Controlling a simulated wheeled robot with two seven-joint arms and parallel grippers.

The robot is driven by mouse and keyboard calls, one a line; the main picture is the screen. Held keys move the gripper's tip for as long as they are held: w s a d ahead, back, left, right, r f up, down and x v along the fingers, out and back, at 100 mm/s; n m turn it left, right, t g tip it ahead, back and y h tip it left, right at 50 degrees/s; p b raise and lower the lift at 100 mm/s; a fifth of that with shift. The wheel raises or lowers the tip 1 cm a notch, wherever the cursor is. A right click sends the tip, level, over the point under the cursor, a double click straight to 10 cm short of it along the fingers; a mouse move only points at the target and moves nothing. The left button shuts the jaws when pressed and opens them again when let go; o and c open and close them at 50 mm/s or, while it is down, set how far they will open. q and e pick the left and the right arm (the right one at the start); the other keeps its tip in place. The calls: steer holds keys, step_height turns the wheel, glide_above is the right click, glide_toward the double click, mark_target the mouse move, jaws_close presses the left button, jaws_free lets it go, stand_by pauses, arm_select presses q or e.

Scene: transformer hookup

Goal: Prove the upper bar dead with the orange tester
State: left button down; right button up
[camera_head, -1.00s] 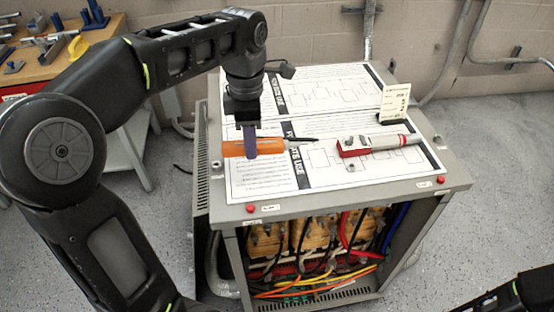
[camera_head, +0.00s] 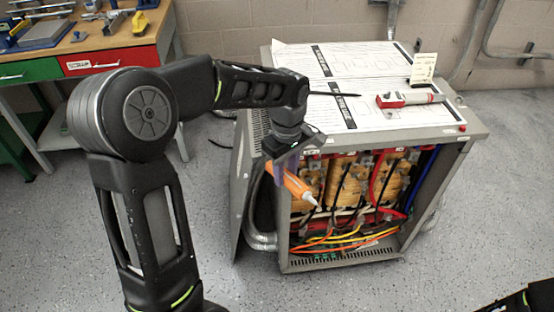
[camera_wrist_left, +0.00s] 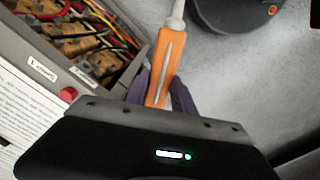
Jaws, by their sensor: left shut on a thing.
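The orange tester (camera_head: 296,184) is held in my left gripper (camera_head: 284,168), in front of the cabinet's open front at its left side. Its pale tip points down and to the right in the head view. In the left wrist view the tester (camera_wrist_left: 166,68) sits between the purple fingers (camera_wrist_left: 160,95), its grey tip end pointing away. The transformer cabinet (camera_head: 287,262) stands open at the front, showing yellow-brown coils (camera_head: 345,185) and coloured cables. I cannot make out the upper bar clearly. My right gripper does not show; only a bit of that arm is at the lower right.
On the cabinet top lie diagram sheets (camera_head: 345,58), a red-and-grey tool (camera_head: 408,99) and a small standing card (camera_head: 424,66). A black thin lead or rod (camera_head: 335,94) lies there too. A workbench (camera_head: 110,45) stands at the back left. The floor in front is clear.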

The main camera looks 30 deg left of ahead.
arm_select(q)
steer(key=d+f+m, duration=0.3)
steer(key=f+m, duration=0.4)
steer(key=f, duration=0.1)
steer(key=d+f+m, duration=0.4)
steer(key=f+m, duration=0.3)
steer(key=f, duration=0.1)
steer(key=shift+d+f, duration=0.2)
steer(key=shift+s, duration=0.1)
